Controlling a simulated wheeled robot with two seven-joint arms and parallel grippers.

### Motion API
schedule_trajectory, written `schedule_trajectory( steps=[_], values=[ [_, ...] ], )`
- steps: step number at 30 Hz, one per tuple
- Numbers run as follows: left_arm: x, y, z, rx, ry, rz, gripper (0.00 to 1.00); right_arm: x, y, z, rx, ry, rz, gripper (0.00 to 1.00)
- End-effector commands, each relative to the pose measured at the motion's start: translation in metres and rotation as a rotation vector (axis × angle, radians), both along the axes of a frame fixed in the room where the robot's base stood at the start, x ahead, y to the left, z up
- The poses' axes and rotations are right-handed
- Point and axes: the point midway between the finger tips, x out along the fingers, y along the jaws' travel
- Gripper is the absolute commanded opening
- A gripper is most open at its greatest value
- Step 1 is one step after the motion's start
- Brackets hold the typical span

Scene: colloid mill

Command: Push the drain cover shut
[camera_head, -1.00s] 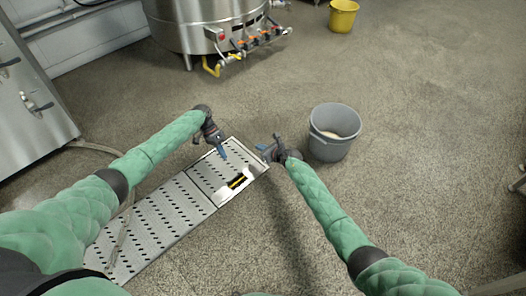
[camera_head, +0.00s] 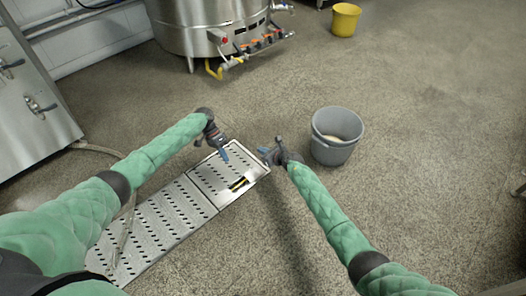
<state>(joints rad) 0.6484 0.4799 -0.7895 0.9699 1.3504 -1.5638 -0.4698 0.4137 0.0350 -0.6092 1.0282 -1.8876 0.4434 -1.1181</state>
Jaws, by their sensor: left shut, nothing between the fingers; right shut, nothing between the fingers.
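The drain cover (camera_head: 212,172) is a perforated metal plate at the far end of the floor drain channel (camera_head: 160,226). It looks flat or nearly flush with the channel; I cannot tell if a small gap remains. A black-and-yellow piece (camera_head: 239,184) shows at its right side. My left gripper (camera_head: 225,157) is shut and empty, with its blue fingertips pointing down over the far part of the cover. I cannot tell whether they touch it. My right gripper (camera_head: 265,152) is shut and empty, just beyond the cover's far right corner, apart from the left gripper.
A grey bucket (camera_head: 333,152) with pale contents stands close to the right of my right gripper. A steel vessel (camera_head: 200,28) with valves stands at the back, and a steel cabinet (camera_head: 30,105) at the left. A yellow bucket (camera_head: 345,20) is far off.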

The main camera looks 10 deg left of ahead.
Motion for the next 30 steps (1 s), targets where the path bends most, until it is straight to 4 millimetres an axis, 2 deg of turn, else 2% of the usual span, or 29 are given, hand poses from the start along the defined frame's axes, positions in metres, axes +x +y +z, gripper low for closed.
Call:
schedule_trajectory(
  steps=[14, 16, 17, 26, 30],
  values=[
    [0.000, 0.000, 0.000, 0.000, 0.000, 0.000, 0.00, 0.000, 0.000, 0.000, 0.000, 0.000, 0.000, 0.00],
    [0.000, 0.000, 0.000, 0.000, 0.000, 0.000, 0.14, 0.000, 0.000, 0.000, 0.000, 0.000, 0.000, 0.00],
    [0.000, 0.000, 0.000, 0.000, 0.000, 0.000, 0.17, 0.000, 0.000, 0.000, 0.000, 0.000, 0.000, 0.00],
    [0.001, 0.001, 0.001, 0.000, 0.000, 0.000, 0.17, 0.000, 0.000, 0.000, 0.000, 0.000, 0.000, 0.00],
    [0.005, 0.006, 0.010, -0.001, -0.001, 0.001, 0.17, 0.000, 0.000, 0.000, 0.000, 0.000, 0.000, 0.00]
  ],
)
